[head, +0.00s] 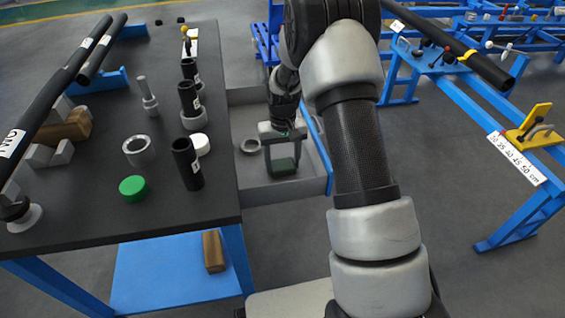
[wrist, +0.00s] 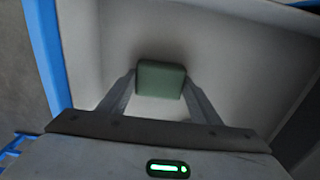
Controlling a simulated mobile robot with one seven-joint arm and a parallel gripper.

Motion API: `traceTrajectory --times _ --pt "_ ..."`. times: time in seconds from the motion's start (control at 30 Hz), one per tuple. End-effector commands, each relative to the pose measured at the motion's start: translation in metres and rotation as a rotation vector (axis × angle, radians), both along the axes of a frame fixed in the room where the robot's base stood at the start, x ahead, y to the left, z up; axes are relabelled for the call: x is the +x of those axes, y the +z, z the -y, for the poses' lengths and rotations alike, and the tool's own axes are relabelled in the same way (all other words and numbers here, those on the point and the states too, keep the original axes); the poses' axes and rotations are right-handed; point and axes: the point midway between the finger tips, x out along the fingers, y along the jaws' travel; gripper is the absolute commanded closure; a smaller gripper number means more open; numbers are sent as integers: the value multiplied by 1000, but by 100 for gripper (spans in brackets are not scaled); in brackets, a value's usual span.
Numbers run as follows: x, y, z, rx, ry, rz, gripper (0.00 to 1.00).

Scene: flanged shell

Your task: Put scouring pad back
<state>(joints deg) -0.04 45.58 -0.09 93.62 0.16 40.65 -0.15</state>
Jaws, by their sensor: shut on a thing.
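The scouring pad (wrist: 160,80) is a dark green rounded block. My gripper (wrist: 158,88) is shut on it, with one finger at each side. In the head view the pad (head: 284,166) hangs under my gripper (head: 284,152), over the inside of an open drawer (head: 262,192) at the right side of the dark table. The drawer has a pale interior and a blue front. In the wrist view the pale drawer floor (wrist: 220,45) lies behind the pad. I cannot tell whether the pad touches the floor.
A grey ring (head: 250,146) lies in the drawer, left of the pad. The table (head: 100,215) beside it holds a green cap (head: 133,188), a metal ring (head: 138,150), a white cap (head: 200,144) and several black cylinders. The blue drawer front (head: 318,150) rises close to my gripper's right.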

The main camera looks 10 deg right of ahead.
Motion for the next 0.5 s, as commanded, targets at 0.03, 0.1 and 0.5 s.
traceTrajectory --times 0.03,0.1,0.5 --pt "0 1 0 0 0 1 63" --pt "0 1 0 0 0 1 63" --pt "0 -2 0 0 0 0 23"
